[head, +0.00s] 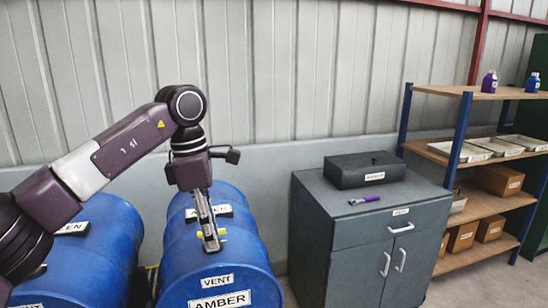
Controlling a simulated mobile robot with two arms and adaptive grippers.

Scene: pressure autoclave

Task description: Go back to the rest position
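My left arm comes in from the left, and my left gripper (210,240) points down over the top of the blue drum (215,275) labelled VENT and AMBER. Its grey fingers look close together from this side, and I cannot tell whether they are open or shut. A small yellow part (223,231) shows beside the fingertips on the drum; the fingers partly hide it. I cannot tell whether they touch it. My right gripper is not in view.
Another blue drum (105,240) stands at the left, partly behind my arm. A grey cabinet (350,235) at the right bears a dark case (352,176) and a purple-handled tool (364,200). Shelving (460,150) with bottles, trays and boxes stands farther right. A corrugated wall closes the back.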

